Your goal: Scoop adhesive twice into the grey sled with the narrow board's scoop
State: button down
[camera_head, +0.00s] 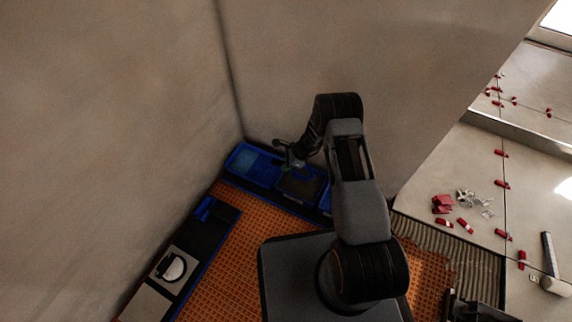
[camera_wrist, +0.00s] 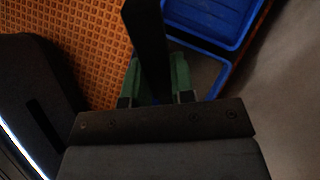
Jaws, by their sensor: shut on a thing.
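My gripper (camera_head: 289,157) is low over the blue bins at the back, at the end of my bent arm. In the wrist view its green fingers (camera_wrist: 158,75) are shut on a long dark piece, probably the scoop (camera_wrist: 146,32); its working end is out of view. One blue bin (camera_head: 240,172) holds a flat bluish-grey surface. The bin beside it (camera_head: 281,188) has dark contents; I cannot tell which holds adhesive. The narrow dark board (camera_head: 213,238) lies at the left. A pale grey square piece with a dark half-round opening (camera_head: 173,268) on it may be the grey sled.
Walls meet in a corner close behind the bins. A third blue bin (camera_head: 325,201) is partly hidden by my arm. Orange perforated matting (camera_head: 243,240) covers the floor. At right, pale tiles hold red wedges (camera_head: 443,204), clips and a mallet (camera_head: 549,262).

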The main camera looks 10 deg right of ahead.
jog(key=shift+r+h+p, duration=0.3)
jog(key=shift+h+p, duration=0.4)
jog(key=shift+p, duration=0.35)
jog(key=shift+r+h+p, duration=0.3)
jog(key=shift+h+p, duration=0.4)
jog(key=shift+p, duration=0.35)
jog(key=shift+r+h+p, duration=0.15)
jog(key=shift+h+p, duration=0.35)
jog(key=shift+p, duration=0.3)
jog(key=shift+r+h+p, duration=0.2)
jog(key=shift+h+p, duration=0.3)
jog(key=shift+p, duration=0.3)
jog(key=shift+g+h, duration=0.3)
jog(key=shift+h, duration=0.2)
